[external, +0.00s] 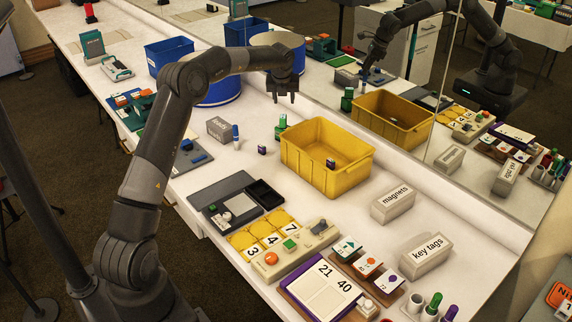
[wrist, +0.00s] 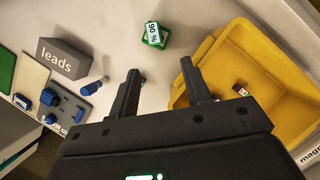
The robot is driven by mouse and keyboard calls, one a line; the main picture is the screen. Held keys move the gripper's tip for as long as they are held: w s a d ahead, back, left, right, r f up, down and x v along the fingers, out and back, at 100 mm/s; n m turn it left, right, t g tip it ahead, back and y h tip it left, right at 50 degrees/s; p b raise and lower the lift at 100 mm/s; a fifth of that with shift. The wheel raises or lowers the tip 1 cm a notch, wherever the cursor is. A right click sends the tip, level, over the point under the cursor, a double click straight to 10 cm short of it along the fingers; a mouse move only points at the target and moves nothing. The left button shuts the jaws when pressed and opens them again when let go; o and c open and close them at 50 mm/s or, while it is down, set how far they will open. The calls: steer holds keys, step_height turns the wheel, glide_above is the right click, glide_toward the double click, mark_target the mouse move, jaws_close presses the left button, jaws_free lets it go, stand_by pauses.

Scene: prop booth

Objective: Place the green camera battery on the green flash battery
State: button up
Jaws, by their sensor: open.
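Two green pieces overlap in the wrist view: one with a white "90 %" label (wrist: 153,33) and a green piece (wrist: 163,40) showing around its edge. In the external view they appear as a small green upright shape (external: 281,124) left of the yellow bin. I cannot tell which is the camera battery and which the flash battery, or whether one rests on the other. My gripper (external: 285,97) is open and empty, above the table near them. In the wrist view its fingers (wrist: 162,82) point toward the table, with the green pieces beyond the tips.
The yellow bin (external: 293,160) stands right of the gripper, with a small dark block (external: 331,163) inside. A grey "leads" block (external: 219,129), a blue bottle (external: 236,137) and a small purple block (external: 262,150) stand nearby. A mirror runs along the back.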

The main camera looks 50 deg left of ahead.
steer(key=s+d+r+n+t, duration=0.1)
steer(key=s+d+r+n, duration=0.5)
steer(key=s+d+r, duration=0.4)
steer(key=s+d+r+n, duration=0.65)
steer(key=s+d, duration=0.25)
steer(key=d, duration=0.4)
steer(key=s+d+f+n+h, duration=0.1)
steer(key=s+d+n, duration=0.2)
steer(key=s, duration=0.6)
steer(key=s+d+f+n+t+h, duration=0.1)
steer(key=s+d+f+n, duration=0.1)
steer(key=s+n, duration=0.4)
steer(key=s+d+f+n+h, duration=0.1)
steer(key=s+d+n, duration=0.4)
steer(key=s, duration=0.9)
steer(key=shift+f, duration=0.55)
